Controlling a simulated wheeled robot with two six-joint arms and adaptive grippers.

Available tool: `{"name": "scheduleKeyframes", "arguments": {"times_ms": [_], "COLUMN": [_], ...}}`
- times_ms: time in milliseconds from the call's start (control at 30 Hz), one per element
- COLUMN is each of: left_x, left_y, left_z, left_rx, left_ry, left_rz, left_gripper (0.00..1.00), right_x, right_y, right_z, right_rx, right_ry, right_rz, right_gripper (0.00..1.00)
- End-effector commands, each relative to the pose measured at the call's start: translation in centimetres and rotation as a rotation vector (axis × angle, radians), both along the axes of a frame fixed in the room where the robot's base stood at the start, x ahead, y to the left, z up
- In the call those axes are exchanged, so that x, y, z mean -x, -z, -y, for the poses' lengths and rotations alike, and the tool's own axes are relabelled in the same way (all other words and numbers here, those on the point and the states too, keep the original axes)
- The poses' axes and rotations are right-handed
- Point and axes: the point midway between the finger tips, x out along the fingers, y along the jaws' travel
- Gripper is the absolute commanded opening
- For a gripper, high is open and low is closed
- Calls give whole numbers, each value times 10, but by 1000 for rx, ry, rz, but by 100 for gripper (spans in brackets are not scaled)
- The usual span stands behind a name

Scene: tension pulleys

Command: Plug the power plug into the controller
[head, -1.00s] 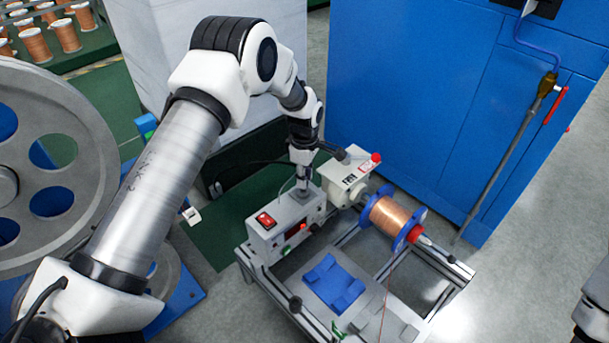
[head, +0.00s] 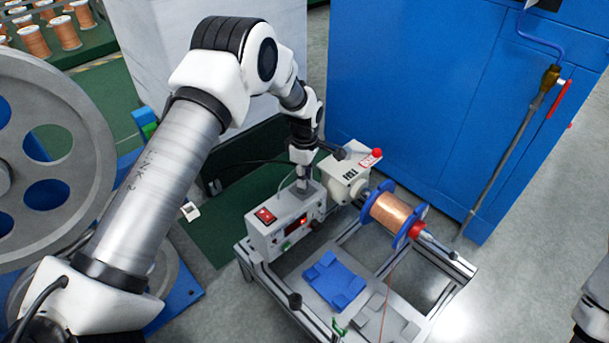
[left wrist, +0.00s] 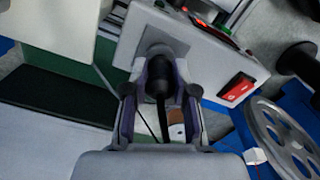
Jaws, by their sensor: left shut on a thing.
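The controller (head: 272,238) is a pale grey box with a red rocker switch at the back left corner of the winding bench. It also shows in the left wrist view (left wrist: 205,62). My left gripper (head: 304,187) is low behind the controller. In the left wrist view, my left gripper (left wrist: 160,92) is shut on the black power plug (left wrist: 160,80). The plug's front end is at the controller's face, against a dark round socket area; how deep it sits is hidden. A black cord hangs below the plug. My right gripper is out of view.
A copper wire spool (head: 396,215) sits on the bench to the right of the controller. A blue block (head: 334,281) lies in front. A large grey wheel (head: 45,170) stands at left and a blue cabinet (head: 420,110) behind.

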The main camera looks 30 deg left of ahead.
Motion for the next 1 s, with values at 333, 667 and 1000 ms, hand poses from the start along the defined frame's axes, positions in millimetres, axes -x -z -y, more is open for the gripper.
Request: {"name": "scheduleKeyframes", "arguments": {"times_ms": [333,667,1000], "left_x": [0,0,0], "left_y": [-1,0,-1], "left_z": [0,0,0], "left_rx": [0,0,0], "left_ry": [0,0,0], "left_rz": [0,0,0], "left_gripper": [0,0,0], "right_x": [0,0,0], "right_y": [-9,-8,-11], "right_z": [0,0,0], "right_rx": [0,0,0], "right_ry": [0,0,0], "right_rz": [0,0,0], "right_gripper": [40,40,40]}}
